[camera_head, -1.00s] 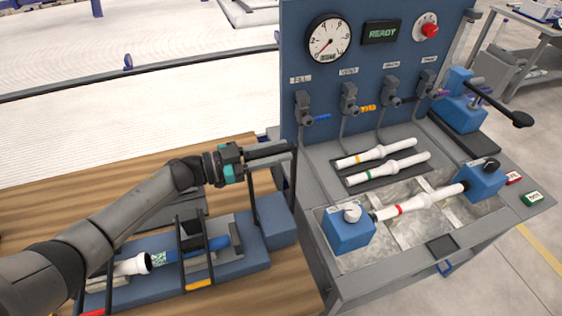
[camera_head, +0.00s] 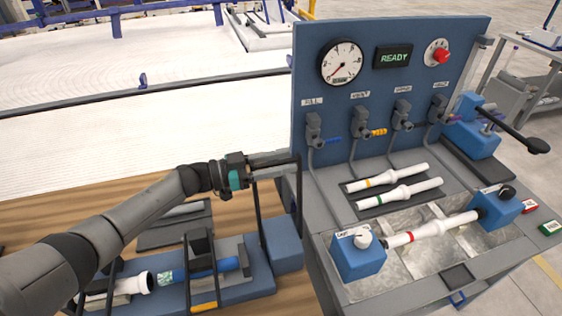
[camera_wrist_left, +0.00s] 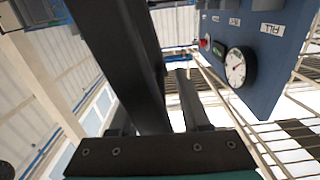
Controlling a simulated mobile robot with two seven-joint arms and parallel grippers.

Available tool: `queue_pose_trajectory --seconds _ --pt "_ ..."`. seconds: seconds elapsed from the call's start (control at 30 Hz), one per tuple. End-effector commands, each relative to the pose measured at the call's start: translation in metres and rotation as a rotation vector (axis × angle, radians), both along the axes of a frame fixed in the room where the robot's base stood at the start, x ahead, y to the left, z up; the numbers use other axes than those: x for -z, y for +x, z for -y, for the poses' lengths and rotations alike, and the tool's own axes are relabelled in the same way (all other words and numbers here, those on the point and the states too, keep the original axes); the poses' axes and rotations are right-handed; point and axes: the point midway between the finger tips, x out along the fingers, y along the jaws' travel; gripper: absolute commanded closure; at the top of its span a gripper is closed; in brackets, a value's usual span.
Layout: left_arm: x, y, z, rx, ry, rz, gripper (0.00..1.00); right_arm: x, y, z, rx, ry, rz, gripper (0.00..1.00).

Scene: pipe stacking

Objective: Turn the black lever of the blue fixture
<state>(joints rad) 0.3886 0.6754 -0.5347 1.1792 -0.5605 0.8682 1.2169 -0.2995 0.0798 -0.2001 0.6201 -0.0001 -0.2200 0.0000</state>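The blue fixture (camera_head: 283,244) stands on the wooden table in the lower left of the head view. Black upright bars rise from it, and the black lever (camera_head: 298,200) stands near its right end, close to the bench. My left gripper (camera_head: 297,160) is at the lever's upper end, its fingers pointing right and a small gap showing between them. In the left wrist view the fingers (camera_wrist_left: 158,112) are apart, with a thick black bar (camera_wrist_left: 118,50) running up between or just beyond them. Contact cannot be made out. My right gripper is not in view.
A white pipe end (camera_head: 134,284) and a blue pipe (camera_head: 213,267) lie in the fixture. Close to its right stands a grey bench with a blue gauge panel (camera_head: 385,75), white pipes and blue clamp blocks (camera_head: 357,254). Behind is open white floor.

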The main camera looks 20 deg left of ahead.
Motion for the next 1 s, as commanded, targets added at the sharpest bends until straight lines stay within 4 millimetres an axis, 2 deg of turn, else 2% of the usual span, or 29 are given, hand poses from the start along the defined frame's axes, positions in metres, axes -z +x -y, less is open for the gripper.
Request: queue_pose_trajectory --seconds 0.13,0.27,0.7,0.9,1.0 --pt "0.001 -0.002 -0.002 0.001 -0.001 -0.002 0.53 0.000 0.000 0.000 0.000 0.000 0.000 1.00" --pt "0.002 -0.011 -0.015 0.000 0.002 -0.005 0.53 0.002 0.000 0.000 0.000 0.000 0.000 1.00" --pt "0.003 -0.066 -0.097 0.000 0.004 -0.004 0.53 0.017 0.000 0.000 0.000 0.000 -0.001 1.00" --pt "0.001 -0.081 -0.120 -0.001 0.002 -0.002 0.53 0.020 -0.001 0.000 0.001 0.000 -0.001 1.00" --pt "0.001 -0.085 -0.125 0.000 0.000 -0.001 0.53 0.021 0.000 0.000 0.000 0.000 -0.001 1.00"
